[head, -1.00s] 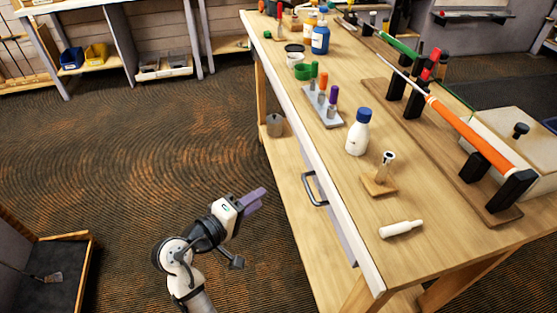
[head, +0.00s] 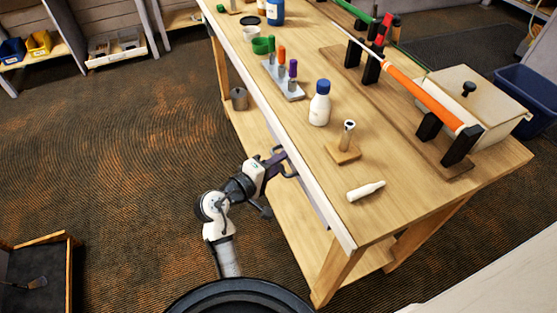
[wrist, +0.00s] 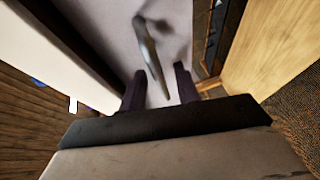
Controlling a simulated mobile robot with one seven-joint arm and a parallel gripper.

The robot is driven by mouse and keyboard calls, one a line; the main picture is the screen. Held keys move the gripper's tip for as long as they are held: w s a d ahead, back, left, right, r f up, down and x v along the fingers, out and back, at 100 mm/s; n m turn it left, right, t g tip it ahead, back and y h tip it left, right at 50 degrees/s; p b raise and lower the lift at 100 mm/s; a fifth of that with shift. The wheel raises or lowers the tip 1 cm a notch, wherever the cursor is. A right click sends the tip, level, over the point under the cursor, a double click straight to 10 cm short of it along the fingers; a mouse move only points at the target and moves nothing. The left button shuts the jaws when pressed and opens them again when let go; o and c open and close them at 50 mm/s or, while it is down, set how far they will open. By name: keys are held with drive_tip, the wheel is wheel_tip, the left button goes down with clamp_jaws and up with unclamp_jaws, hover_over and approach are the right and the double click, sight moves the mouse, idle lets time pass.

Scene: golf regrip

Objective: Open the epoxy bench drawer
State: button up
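The drawer under the workbench has a pale grey front, which fills the upper middle of the wrist view (wrist: 110,22). Its dark metal bar handle (wrist: 148,55) stands out from that front, and its near end lies between my fingers. My gripper (wrist: 158,80) is open, with a purple finger on each side of the handle and a visible gap to each. In the head view my gripper (head: 281,160) is at the bench's left side, at the handle, and hides most of it. The drawer looks shut, though the arm partly covers it.
The workbench top (head: 300,130) carries a white bottle with a blue cap (head: 320,103), a small wooden stand (head: 343,151), a white tube (head: 366,191) and an orange-gripped club (head: 425,95). A lower shelf (head: 290,235) lies under the drawer. Open floor lies left of the bench.

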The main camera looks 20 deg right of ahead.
drive_tip(key=shift+w+d, duration=0.15)
drive_tip(key=shift+d, duration=0.15)
clamp_jaws()
drive_tip(key=shift+a, duration=0.1)
